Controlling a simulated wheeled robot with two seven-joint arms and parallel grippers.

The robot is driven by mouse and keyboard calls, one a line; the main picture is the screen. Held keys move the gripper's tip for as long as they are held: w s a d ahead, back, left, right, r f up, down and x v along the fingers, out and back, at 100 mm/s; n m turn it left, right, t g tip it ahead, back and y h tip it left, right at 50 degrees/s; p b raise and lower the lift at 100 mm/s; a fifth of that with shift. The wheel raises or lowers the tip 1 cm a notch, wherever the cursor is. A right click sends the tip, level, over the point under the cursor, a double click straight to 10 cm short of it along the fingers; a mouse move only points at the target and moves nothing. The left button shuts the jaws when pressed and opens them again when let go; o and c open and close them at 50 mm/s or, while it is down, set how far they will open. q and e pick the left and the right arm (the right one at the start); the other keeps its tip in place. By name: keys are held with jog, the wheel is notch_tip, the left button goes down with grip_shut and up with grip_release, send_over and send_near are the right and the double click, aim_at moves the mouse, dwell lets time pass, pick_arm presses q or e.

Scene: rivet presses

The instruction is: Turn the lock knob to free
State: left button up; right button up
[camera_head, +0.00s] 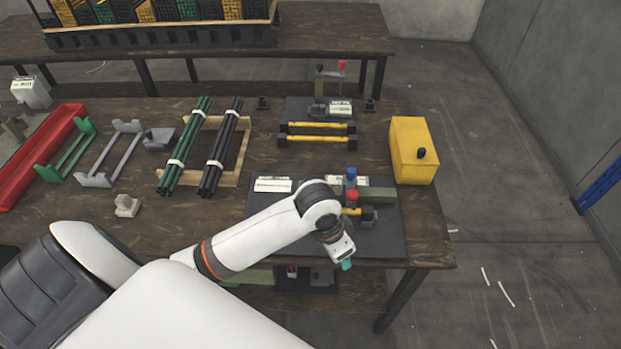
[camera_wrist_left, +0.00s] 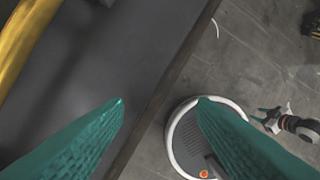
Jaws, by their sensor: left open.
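The near press (camera_head: 380,195) stands on a dark mat at the table's front right. It has a blue knob (camera_head: 351,173) and a red knob (camera_head: 352,196) close together; I cannot tell which is the lock knob. A yellow part shows beside them and also at the upper left of the left wrist view (camera_wrist_left: 22,40). My left gripper (camera_head: 346,265) is open and empty, pointing down at the mat's front edge, apart from the knobs. Its teal fingers (camera_wrist_left: 160,102) are apart over the table edge. My right gripper (camera_wrist_left: 270,119) is small at the right of the wrist view; its opening is unclear.
A second press (camera_head: 320,90) with a red knob stands at the back, behind two yellow-black bars (camera_head: 318,134). A yellow box (camera_head: 412,150) stands at the right edge. Green and black rod bundles (camera_head: 205,150), grey and green racks and a red tray (camera_head: 40,155) fill the left.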

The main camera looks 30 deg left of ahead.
aim_at(310, 181)
pick_arm(q)
jog(key=shift+g+y, duration=0.5)
jog(key=shift+y, duration=0.2)
jog(key=w+a+r, duration=0.1)
jog(key=w+a, duration=0.1)
jog(key=w+a+r, duration=0.2)
jog(key=w, duration=0.1)
jog(key=w+a+r, duration=0.1)
jog(key=w+a, duration=0.1)
jog(key=shift+w+a+r, duration=0.2)
jog(key=shift+w+r, duration=0.1)
jog(key=shift+w, duration=0.1)
jog(key=w+a+r+n+g, duration=0.1)
jog(key=w+a+r+n, duration=0.3)
jog(key=a+r, duration=0.5)
jog(key=shift+m+y, duration=0.3)
jog(key=shift+m, duration=0.4)
jog(key=f, duration=0.8)
jog(key=w+f, duration=0.1)
jog(key=f, duration=0.3)
pick_arm(e)
jog(key=shift+d, duration=0.3)
